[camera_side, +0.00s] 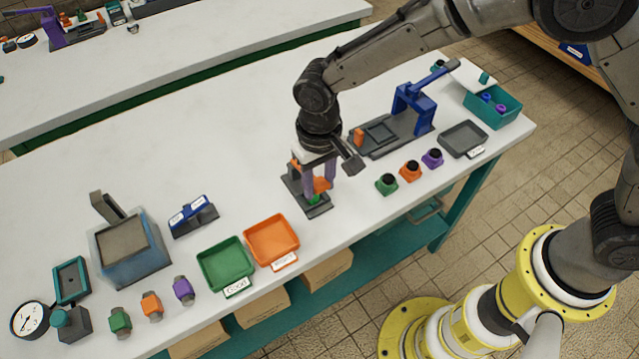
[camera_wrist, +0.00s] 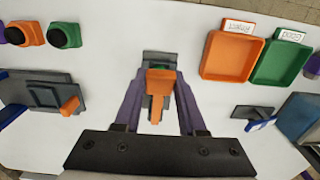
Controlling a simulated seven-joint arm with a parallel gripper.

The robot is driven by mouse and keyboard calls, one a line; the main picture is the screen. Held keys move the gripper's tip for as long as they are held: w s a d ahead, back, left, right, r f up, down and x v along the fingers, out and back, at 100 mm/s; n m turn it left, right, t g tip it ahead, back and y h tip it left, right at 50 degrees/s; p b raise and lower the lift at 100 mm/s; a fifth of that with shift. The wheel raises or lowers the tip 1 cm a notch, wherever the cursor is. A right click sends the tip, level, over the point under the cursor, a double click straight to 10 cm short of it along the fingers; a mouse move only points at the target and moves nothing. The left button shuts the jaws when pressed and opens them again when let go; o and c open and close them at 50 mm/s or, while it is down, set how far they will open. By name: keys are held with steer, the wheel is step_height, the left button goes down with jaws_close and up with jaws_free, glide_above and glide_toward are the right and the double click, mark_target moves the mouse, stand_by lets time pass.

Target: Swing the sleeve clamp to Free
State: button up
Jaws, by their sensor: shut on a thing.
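The sleeve clamp (camera_side: 319,208) appears to be the small dark fixture below my gripper, with an orange handle (camera_side: 321,184) and a green part (camera_side: 314,198) low down. My gripper (camera_side: 318,180) points down over it with purple fingers. In the wrist view, the fingers of my gripper (camera_wrist: 160,78) converge on the orange handle (camera_wrist: 158,82), one on each side, and are shut on it. The dark base of the clamp (camera_wrist: 160,58) shows beyond the fingertips. The fingers hide part of the clamp, and I cannot read a Free mark on it.
A green tray (camera_side: 202,266) and an orange tray (camera_side: 252,233) stand to the left front. A blue-topped stand with white labels (camera_side: 188,213) is further left. A dark fixture with a blue lever frame (camera_side: 417,102) and several capped blocks (camera_side: 410,170) are to the right.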

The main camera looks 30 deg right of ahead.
steer(key=shift+w+r, duration=0.2)
steer(key=shift+r, duration=0.25)
steer(key=shift+w+r, duration=0.7)
steer(key=shift+r, duration=0.2)
steer(key=shift+w+r, duration=0.15)
steer(key=shift+r, duration=0.15)
stand_by(0.4)
steer(key=shift+w+r, duration=0.1)
steer(key=shift+w+a+r, duration=0.1)
steer(key=shift+w+r, duration=0.1)
steer(key=shift+w, duration=0.1)
steer(key=shift+w+r, duration=0.1)
steer(key=shift+w, duration=0.1)
steer(key=shift+w+r, duration=0.15)
steer(key=shift+w, duration=0.15)
steer(key=shift+w+r, duration=0.45)
steer(key=shift+w, duration=0.15)
